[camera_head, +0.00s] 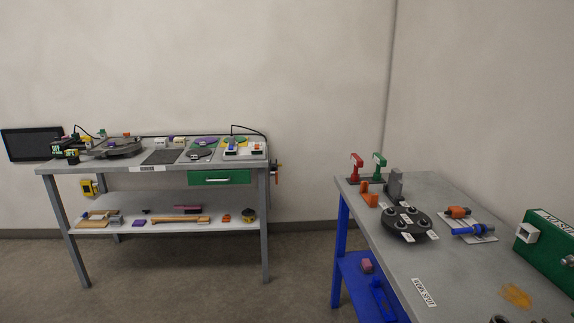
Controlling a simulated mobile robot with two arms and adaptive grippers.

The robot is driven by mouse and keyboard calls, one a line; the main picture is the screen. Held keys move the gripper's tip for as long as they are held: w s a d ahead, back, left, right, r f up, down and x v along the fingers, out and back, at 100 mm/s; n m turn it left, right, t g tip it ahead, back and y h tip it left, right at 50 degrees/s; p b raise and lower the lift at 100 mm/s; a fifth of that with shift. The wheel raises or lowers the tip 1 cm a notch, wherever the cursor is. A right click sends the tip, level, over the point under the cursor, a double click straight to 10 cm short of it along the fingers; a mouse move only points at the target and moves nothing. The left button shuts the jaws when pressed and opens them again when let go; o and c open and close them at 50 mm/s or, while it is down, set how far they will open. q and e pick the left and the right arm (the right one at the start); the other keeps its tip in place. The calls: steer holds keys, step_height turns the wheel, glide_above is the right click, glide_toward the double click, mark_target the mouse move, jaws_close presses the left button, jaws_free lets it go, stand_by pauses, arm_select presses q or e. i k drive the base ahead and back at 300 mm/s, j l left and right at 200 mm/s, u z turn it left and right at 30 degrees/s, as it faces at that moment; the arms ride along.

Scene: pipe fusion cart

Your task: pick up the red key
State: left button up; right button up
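A red upright piece (356,166) with a bent top stands at the far left corner of the right-hand bench (420,262). A similar green piece (379,167) stands just right of it. The red piece may be the red key, but it is too small to be sure. A small red and orange item (277,171) also shows at the right side of the left-hand bench (107,167), and its shape is unclear. Neither of my grippers is in view.
Open floor (215,285) lies between the benches. The left-hand bench is crowded with parts.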

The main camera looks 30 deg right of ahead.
mark_target(358, 163)
steer(key=i+z, duration=0.5)
steer(key=i+j+z, duration=0.3)
steer(key=i+z, duration=0.2)
steer(key=i, duration=0.15)
